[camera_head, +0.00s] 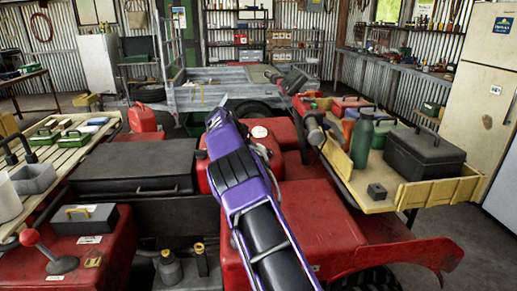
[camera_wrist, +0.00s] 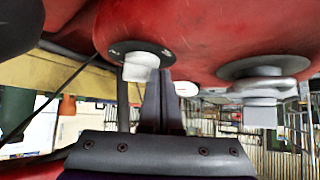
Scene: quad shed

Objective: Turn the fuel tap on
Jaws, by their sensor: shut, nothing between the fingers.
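In the wrist view, a white knob (camera_wrist: 141,66) sits on a black round plate with small marks, on a red body (camera_wrist: 200,35). A grey metal fitting (camera_wrist: 262,86) with a block-shaped end sits on the same red body to the right. I cannot tell for certain which of the two is the fuel tap. My gripper (camera_wrist: 161,78) is shut and empty. Its fingertips are just right of the white knob, close to it; whether they touch I cannot tell.
In the head view, a red quad (camera_head: 330,208) fills the middle, with a white cap (camera_head: 260,132) on its tank. A yellow-edged tray (camera_head: 440,192) with a dark case (camera_head: 425,155) and bottles is at right. A grey trailer (camera_head: 195,97) stands behind. A slatted bench (camera_head: 75,155) is at left.

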